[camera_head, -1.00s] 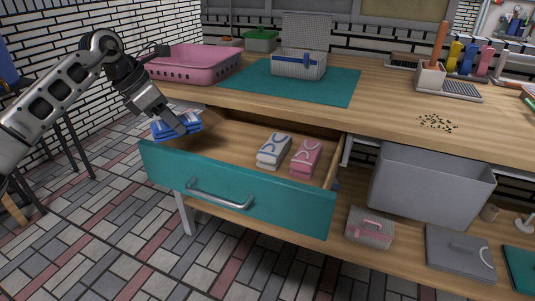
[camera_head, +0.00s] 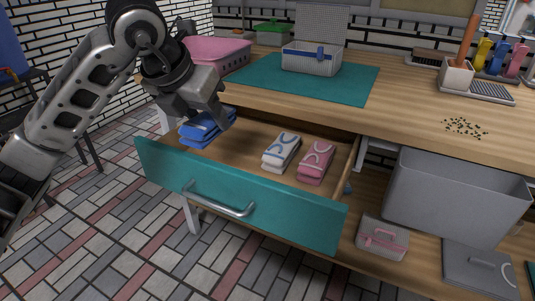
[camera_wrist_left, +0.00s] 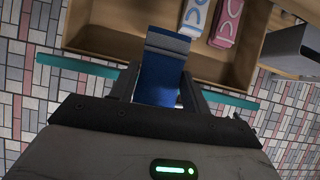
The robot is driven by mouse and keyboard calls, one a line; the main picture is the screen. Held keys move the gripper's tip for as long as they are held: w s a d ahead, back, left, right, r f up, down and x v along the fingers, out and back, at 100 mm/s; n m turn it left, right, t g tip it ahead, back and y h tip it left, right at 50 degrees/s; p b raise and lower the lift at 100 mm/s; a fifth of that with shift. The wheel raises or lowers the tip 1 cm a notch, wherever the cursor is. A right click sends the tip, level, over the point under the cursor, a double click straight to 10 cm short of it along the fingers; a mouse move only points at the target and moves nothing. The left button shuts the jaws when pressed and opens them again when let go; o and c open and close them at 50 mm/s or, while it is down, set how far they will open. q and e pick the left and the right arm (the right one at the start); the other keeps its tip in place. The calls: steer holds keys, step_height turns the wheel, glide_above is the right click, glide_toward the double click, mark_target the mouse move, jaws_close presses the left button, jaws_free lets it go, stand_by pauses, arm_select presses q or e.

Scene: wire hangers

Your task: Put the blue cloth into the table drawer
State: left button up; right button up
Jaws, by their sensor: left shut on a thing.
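The blue cloth (camera_head: 203,130) is a folded bundle at the left end of the open table drawer (camera_head: 236,193), which has a teal front and a silver handle. My left gripper (camera_head: 222,118) is shut on the cloth. In the left wrist view the cloth (camera_wrist_left: 161,75) sits between the two fingers, over the drawer's wooden floor (camera_wrist_left: 112,30). I cannot tell whether the cloth touches the drawer floor. A white-and-blue folded cloth (camera_head: 281,152) and a pink one (camera_head: 316,162) lie in the drawer's right part. My right gripper is not in view.
A pink basket (camera_head: 218,54) and a light lidded basket (camera_head: 312,57) on a teal mat (camera_head: 345,88) stand on the tabletop. A grey bin (camera_head: 450,195) and a small case (camera_head: 382,238) are on the shelf right of the drawer. Bare drawer floor lies between the cloths.

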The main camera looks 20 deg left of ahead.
arm_select(q)
steer(key=shift+s+d+f, duration=0.1)
steer(key=shift+s+d, duration=0.15)
steer(key=shift+d, duration=0.15)
steer(key=w+a+f+b, duration=0.2)
steer(key=w+a+f, duration=0.25)
steer(key=w, duration=0.35)
steer(key=b, duration=0.1)
glide_toward(225, 154)
steer(key=shift+w+d+r, duration=0.3)
steer(key=shift+w+r, duration=0.35)
steer(key=shift+w, duration=0.2)
steer(key=shift+w+a+f, duration=0.1)
steer(key=shift+w+f, duration=0.05)
steer(key=shift+f, duration=0.1)
step_height(225, 154, down, 4)
steer(key=shift+w+a+r+b, duration=0.15)
steer(key=shift+r+b, duration=0.1)
steer(key=shift+b, duration=0.7)
steer(key=shift+r, duration=0.1)
steer(key=shift+f, duration=0.6)
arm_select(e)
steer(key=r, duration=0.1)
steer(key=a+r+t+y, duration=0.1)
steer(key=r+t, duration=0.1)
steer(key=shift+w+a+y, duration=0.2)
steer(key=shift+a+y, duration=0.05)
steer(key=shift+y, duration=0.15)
